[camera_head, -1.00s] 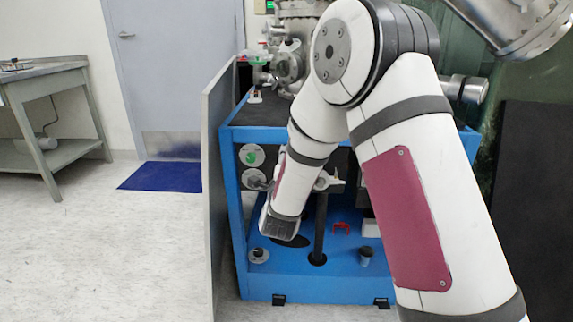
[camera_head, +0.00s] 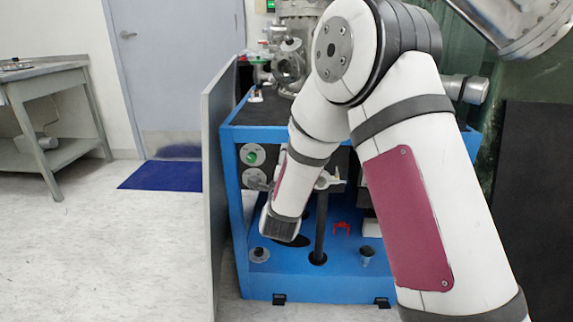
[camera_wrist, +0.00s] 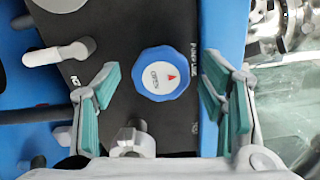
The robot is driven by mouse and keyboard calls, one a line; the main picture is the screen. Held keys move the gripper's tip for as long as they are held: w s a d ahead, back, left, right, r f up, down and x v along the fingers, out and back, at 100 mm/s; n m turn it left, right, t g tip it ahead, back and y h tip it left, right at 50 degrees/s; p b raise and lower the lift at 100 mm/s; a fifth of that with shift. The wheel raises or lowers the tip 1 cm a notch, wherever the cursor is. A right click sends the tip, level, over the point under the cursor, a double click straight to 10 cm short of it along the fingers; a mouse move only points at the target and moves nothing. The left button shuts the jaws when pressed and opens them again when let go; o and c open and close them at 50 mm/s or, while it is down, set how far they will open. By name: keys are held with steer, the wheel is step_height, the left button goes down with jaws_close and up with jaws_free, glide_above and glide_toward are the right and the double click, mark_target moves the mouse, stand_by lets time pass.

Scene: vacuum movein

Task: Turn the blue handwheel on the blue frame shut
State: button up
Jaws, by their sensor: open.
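The blue handwheel (camera_wrist: 161,73) has a white centre with lettering and a red arrow mark. It sits on a dark panel in the wrist view. My gripper (camera_wrist: 160,85) is open, with one teal-padded finger to the left of the handwheel and one to the right. Clear gaps show between the wheel and both fingers, so they look apart from it. The blue frame (camera_head: 322,287) stands in the middle of the head view, with my arm across its front. The handwheel and my fingers do not show in the head view, where my arm covers that area.
A grey lever-like handle (camera_wrist: 60,54) lies left of the handwheel in the wrist view. A metal fitting (camera_wrist: 133,141) lies below it. A grey panel (camera_head: 214,190) stands along the frame's left side. The floor to the left is open.

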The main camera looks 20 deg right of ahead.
steer(key=v, duration=1.1)
steer(key=shift+s, duration=0.3)
steer(key=shift+a, duration=0.15)
steer(key=s+a+r+n+g+y, duration=0.1)
steer(key=s+r+n+g+y, duration=0.1)
steer(key=s+n+g+y, duration=0.35)
steer(key=s+a+r+n+g+y, duration=0.2)
steer(key=s+n+g, duration=0.1)
steer(key=s+n, duration=0.5)
steer(key=s+d+r+n+g+h+p, duration=0.1)
steer(key=s+d+n+g, duration=0.2)
steer(key=s, duration=0.6)
steer(key=s+d+r+n+g, duration=0.1)
steer(key=s+d+n+g, duration=0.15)
steer(key=s, duration=0.75)
steer(key=s+d+r+n+g+h+p, duration=0.1)
steer(key=s+d+n+g, duration=0.2)
steer(key=s, duration=0.6)
step_height(320, 180, up, 39)
steer(key=n+t+p, duration=0.1)
steer(key=t+p, duration=0.3)
steer(key=p, duration=3.3)
steer(key=shift+a, duration=0.4)
